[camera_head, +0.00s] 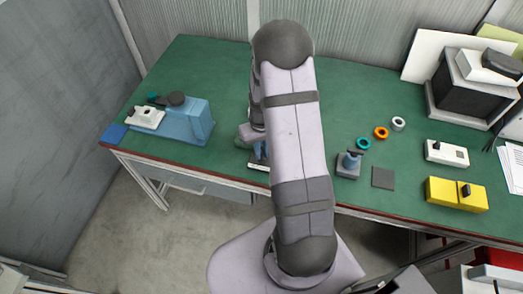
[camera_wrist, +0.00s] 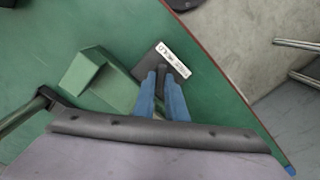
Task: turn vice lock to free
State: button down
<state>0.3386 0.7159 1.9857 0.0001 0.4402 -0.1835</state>
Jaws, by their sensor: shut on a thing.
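In the wrist view, the green vice (camera_wrist: 88,72) lies left of my fingers, with a dark bar at its left side. Next to it is a small dark grey plate (camera_wrist: 146,66) with a white label (camera_wrist: 173,60) whose words are too small to read surely. My gripper (camera_wrist: 162,80) has two blue fingers over this plate, shut on a small dark lock lever (camera_wrist: 179,69). The fingers partly hide the lever, so its exact turn is unclear. In the head view, my arm hides most of the vice and the fingers; the white label (camera_head: 258,166) shows near the table's front edge.
The green table (camera_head: 225,75) has a red-brown front edge. A blue machine (camera_head: 188,122) stands at the left. To the right are a small grey-blue stand (camera_head: 348,167), coloured rings (camera_head: 381,133), a white box (camera_head: 447,153) and a yellow box (camera_head: 442,190). The table behind my arm is mostly clear.

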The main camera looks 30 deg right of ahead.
jog(key=n, duration=0.5)
jog(key=shift+n, duration=0.3)
jog(key=n, duration=0.5)
dwell(0.4)
jog(key=c, duration=1.8)
grip_release()
jog(key=shift+r+b, duration=0.6)
jog(key=shift+r, duration=3.1)
